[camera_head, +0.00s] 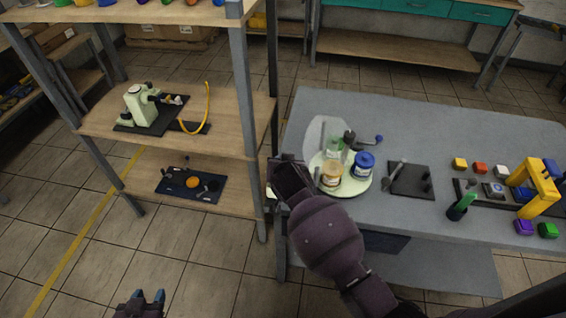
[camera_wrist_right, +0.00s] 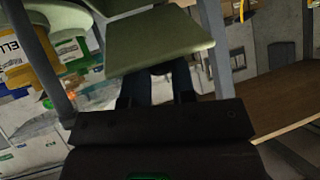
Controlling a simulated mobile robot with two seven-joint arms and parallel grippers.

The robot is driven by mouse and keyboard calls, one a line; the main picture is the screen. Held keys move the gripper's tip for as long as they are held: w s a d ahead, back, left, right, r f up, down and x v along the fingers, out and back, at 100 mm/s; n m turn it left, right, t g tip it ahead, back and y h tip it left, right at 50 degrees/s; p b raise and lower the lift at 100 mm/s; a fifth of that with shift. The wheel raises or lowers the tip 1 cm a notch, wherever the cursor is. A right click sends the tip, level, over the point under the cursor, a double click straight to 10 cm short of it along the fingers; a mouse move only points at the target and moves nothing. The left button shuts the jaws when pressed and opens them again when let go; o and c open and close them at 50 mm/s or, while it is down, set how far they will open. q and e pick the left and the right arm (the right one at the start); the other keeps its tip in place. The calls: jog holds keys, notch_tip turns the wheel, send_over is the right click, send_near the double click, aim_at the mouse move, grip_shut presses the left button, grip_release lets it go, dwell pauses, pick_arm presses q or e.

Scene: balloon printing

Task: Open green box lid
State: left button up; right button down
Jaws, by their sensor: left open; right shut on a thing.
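My left gripper (camera_head: 149,297) is open and empty at the bottom left, over the floor and away from the table. My right gripper (camera_head: 285,178) is at the table's left edge, beside the round pale-green tray (camera_head: 352,189); its fingertips are hidden there. In the right wrist view, its fingers (camera_wrist_right: 156,88) are shut on a flat pale-green piece (camera_wrist_right: 158,43). I cannot tell whether this piece belongs to the tray.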

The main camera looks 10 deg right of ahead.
jog(key=c, duration=0.9)
grip_release()
jog(key=shift+c, duration=0.2)
jog(key=v, duration=1.1)
jog(key=shift+w, duration=0.1)
